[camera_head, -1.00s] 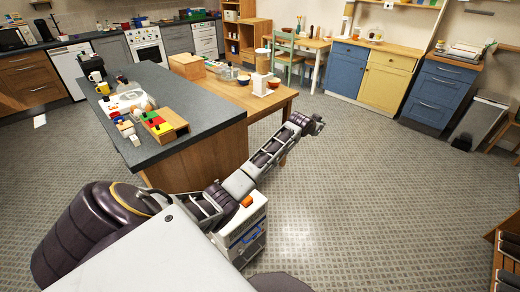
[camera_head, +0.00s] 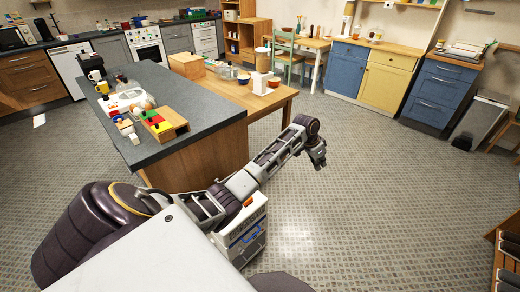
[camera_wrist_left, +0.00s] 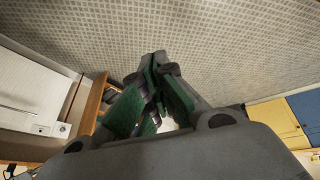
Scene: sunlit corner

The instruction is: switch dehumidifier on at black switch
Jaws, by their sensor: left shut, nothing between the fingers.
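My left gripper (camera_head: 319,164) is over open floor, right of the island, fingers pointing down. In the left wrist view its dark fingers with green pads (camera_wrist_left: 158,62) come together at the tips with nothing between them. A white panel (camera_wrist_left: 30,85) with small dark marks on its lower part stands at the left of that view, apart from the fingers; I cannot tell whether it is the dehumidifier. In the head view a white box with a blue band (camera_head: 245,238) is partly hidden under my left arm; I cannot tell what it is. No black switch can be made out. My right gripper is out of view.
The grey-topped island (camera_head: 185,105) with cups and blocks stands left of the arm, with a wooden table (camera_head: 285,95) behind it. Blue and yellow cabinets (camera_head: 385,82) line the back. A wooden rack (camera_head: 507,262) is at the right edge. The floor (camera_head: 390,200) between is clear.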

